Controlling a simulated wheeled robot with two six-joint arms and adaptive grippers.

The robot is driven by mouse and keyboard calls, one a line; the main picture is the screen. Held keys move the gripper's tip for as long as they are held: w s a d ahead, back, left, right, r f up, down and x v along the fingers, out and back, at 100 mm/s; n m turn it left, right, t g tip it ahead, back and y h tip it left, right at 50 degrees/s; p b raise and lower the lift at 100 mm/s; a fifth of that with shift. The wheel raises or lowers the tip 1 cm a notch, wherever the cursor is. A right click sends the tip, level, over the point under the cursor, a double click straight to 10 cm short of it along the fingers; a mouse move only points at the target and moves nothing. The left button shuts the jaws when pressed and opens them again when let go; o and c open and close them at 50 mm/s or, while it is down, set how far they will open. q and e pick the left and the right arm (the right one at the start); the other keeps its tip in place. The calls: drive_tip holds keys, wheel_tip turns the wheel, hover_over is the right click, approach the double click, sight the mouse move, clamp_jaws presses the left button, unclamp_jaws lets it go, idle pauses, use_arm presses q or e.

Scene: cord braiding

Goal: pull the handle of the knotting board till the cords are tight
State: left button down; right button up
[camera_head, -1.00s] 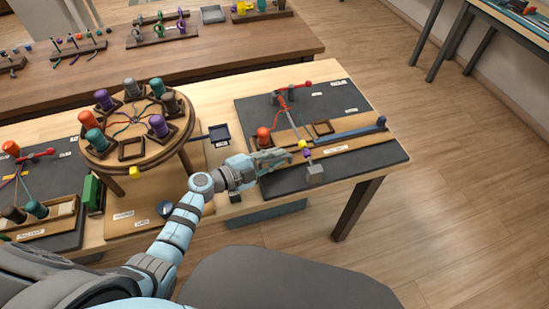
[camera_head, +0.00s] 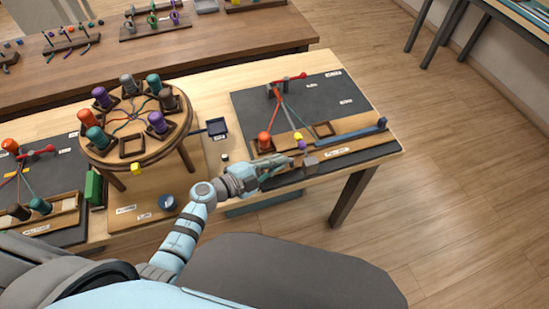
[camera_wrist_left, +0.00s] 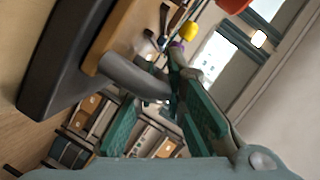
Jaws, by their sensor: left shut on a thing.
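The knotting board (camera_head: 350,98) is a dark slab at the right end of the near table. Cords fan from a red-ended piece (camera_head: 290,77) at its back to an orange spool (camera_head: 264,141) and to yellow (camera_head: 298,136) and purple (camera_head: 301,144) beads. A grey handle (camera_head: 311,163) stands at the front edge, below the beads. My left gripper (camera_head: 292,160) reaches it from the left. The left wrist view shows the curved grey handle (camera_wrist_left: 135,77) running between the green-padded fingers, which are shut on it. Cord tightness is unclear. My right gripper is out of view.
A round braiding stand (camera_head: 130,148) with several spools stands left of the board. A small dark tray (camera_head: 217,128) lies between them. A blue bar (camera_head: 355,130) lies along the board's right front. Floor (camera_head: 465,180) is clear beyond the table's right end.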

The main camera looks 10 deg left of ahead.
use_arm(q)
drive_tip(key=c, duration=1.9)
unclamp_jaws()
drive_tip(key=shift+s+f, duration=0.15)
drive_tip(key=shift+s+d, duration=0.1)
drive_tip(key=shift+d, duration=0.05)
drive_tip(key=v, duration=1.2)
drive_tip(key=shift+r, duration=0.2)
